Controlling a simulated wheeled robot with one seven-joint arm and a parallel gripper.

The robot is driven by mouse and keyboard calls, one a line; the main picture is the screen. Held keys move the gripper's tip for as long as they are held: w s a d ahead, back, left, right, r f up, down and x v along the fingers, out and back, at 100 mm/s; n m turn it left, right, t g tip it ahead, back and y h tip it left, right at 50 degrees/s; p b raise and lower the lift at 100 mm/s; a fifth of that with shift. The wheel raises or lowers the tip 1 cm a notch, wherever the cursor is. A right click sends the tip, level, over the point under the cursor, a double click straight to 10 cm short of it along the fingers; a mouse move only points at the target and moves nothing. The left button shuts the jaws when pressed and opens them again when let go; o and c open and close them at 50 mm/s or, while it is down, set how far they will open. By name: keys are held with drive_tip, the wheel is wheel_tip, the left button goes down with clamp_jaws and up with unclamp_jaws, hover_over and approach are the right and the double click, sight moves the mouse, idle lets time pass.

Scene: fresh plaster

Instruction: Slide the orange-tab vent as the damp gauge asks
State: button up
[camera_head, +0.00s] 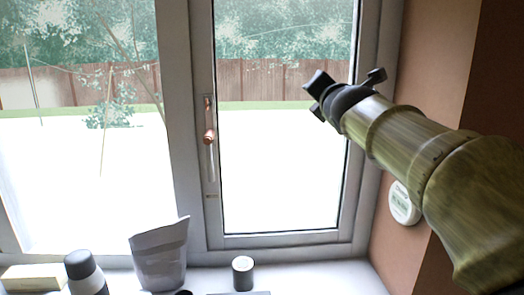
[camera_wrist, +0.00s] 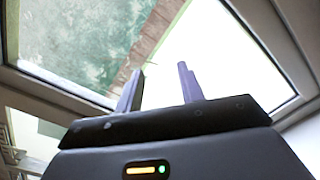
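The damp gauge looks to be the round white dial (camera_head: 405,203) on the brown side wall at right in the head view. It has a green display. My arm covers part of it and its text is too small to read. I cannot make out a vent with an orange tab in either view. My gripper (camera_head: 346,82) is raised in front of the right window pane, up and left of the gauge. In the wrist view my gripper (camera_wrist: 160,84) is open, its two fingers apart with nothing between them.
On the sill stand a crumpled pale bag (camera_head: 160,255), a dark pot with a light top (camera_head: 243,274), a dark-and-white bottle (camera_head: 85,272) and a cream block (camera_head: 34,277). The sill's right end is clear.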

drive_tip(key=s+d+f+m+g, duration=0.1)
drive_tip(key=s+f+m+g, duration=0.3)
drive_tip(key=f, duration=0.6)
drive_tip(key=f+m+g+h+b, duration=0.1)
drive_tip(key=f+m, duration=0.5)
drive_tip(key=f, duration=0.5)
drive_tip(key=s+d+f+m+g, duration=0.1)
drive_tip(key=s+f+m+g, duration=0.2)
drive_tip(key=f, duration=0.7)
drive_tip(key=s+f+m+g+b, duration=0.1)
drive_tip(key=s+f+m+g, duration=0.6)
drive_tip(key=s+f+m, duration=0.7)
drive_tip(key=s+f, duration=0.4)
drive_tip(key=f, duration=0.2)
drive_tip(key=shift+s+f+m+y, duration=0.2)
drive_tip(key=shift+f+m+y, duration=0.1)
drive_tip(key=shift+f+m, duration=0.1)
drive_tip(key=shift+a, duration=0.1)
